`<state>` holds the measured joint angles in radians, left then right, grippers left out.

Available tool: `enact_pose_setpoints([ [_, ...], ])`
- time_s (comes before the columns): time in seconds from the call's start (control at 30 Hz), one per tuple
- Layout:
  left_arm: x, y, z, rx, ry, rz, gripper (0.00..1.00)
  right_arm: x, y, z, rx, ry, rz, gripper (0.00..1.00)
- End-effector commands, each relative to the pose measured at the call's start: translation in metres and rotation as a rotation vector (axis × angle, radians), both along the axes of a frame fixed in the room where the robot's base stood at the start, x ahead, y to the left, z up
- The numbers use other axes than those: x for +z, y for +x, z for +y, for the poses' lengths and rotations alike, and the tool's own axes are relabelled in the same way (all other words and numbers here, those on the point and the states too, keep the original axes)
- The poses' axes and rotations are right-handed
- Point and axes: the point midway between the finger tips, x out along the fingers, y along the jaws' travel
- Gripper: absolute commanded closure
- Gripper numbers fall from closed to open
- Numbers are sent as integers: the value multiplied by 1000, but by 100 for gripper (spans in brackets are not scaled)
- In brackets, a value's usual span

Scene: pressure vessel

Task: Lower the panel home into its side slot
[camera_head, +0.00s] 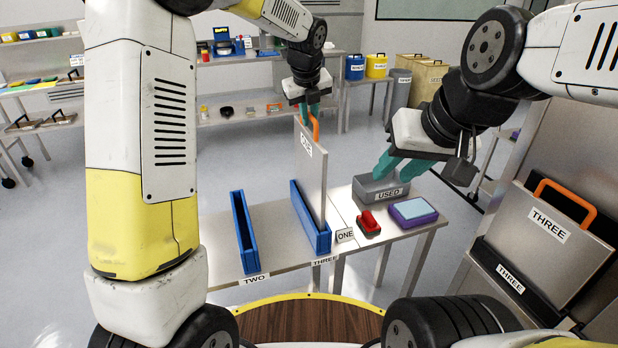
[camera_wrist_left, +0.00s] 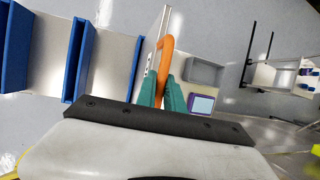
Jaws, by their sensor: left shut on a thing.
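A second blue slot holder (camera_head: 244,233) stands empty to the left, above a TWO label. My right gripper (camera_head: 398,170) has its teal fingers apart, empty, near the grey USED box.
The USED box (camera_head: 379,191), a red object (camera_head: 368,223) and a purple-and-blue block (camera_head: 413,211) stand on the table right of the panel. A panel marked THREE (camera_head: 548,238) leans in a dark holder at the right. Bare table lies between the blue holders.

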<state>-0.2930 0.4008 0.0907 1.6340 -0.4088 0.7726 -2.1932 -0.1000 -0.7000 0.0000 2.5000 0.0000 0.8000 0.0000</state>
Motion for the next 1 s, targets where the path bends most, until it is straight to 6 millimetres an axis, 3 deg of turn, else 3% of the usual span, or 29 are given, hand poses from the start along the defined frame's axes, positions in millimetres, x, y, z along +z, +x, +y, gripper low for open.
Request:
enact_pose_setpoints([
  [1.0, 44, 1, 0, 0, -2, -4, 100, 0, 0, 0, 0, 0, 0, 66],
])
